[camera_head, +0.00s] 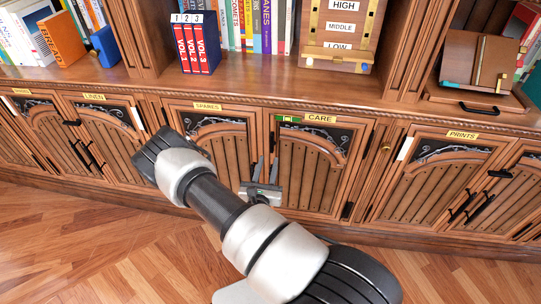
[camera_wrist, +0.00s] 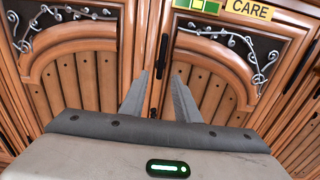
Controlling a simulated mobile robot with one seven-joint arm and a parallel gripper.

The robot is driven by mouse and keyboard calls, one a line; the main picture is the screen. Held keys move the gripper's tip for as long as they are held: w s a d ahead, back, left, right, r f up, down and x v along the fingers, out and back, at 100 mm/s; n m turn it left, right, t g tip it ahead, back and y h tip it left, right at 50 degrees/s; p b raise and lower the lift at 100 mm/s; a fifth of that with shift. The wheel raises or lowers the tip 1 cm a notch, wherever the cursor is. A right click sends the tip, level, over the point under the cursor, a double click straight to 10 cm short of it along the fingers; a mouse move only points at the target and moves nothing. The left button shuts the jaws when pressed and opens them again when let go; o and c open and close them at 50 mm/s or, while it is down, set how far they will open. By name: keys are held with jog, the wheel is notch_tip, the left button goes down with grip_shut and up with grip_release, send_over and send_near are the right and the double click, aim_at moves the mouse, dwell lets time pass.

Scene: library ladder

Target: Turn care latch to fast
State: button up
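The care latch (camera_head: 288,119) is a small green strip with a yellow block, just left of the yellow CARE label (camera_head: 320,118) at the top of the care cabinet door. In the wrist view the latch (camera_wrist: 197,5) is cut by the top edge, beside the CARE label (camera_wrist: 249,9). Any marking for fast is too small to read. My gripper (camera_head: 266,168) is open and empty in front of the cabinet doors, below the latch. In the wrist view the fingers of my gripper (camera_wrist: 160,75) point at the door seam, with a black handle (camera_wrist: 162,57) showing between and beyond their tips.
The SPARES door (camera_head: 207,106) is left of the care door, and the PRINTS door (camera_head: 462,135) is further right. The counter edge (camera_head: 230,95) overhangs above the doors. Red volumes (camera_head: 196,48) and a HIGH/MIDDLE/LOW box (camera_head: 341,35) stand on it. The wooden floor (camera_head: 90,240) is clear.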

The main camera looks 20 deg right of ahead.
aim_at(271, 149)
jog(key=b+x, duration=0.1)
jog(key=x, duration=0.4)
jog(key=shift+w+d, duration=0.2)
jog(key=shift+w, duration=0.1)
grip_shut()
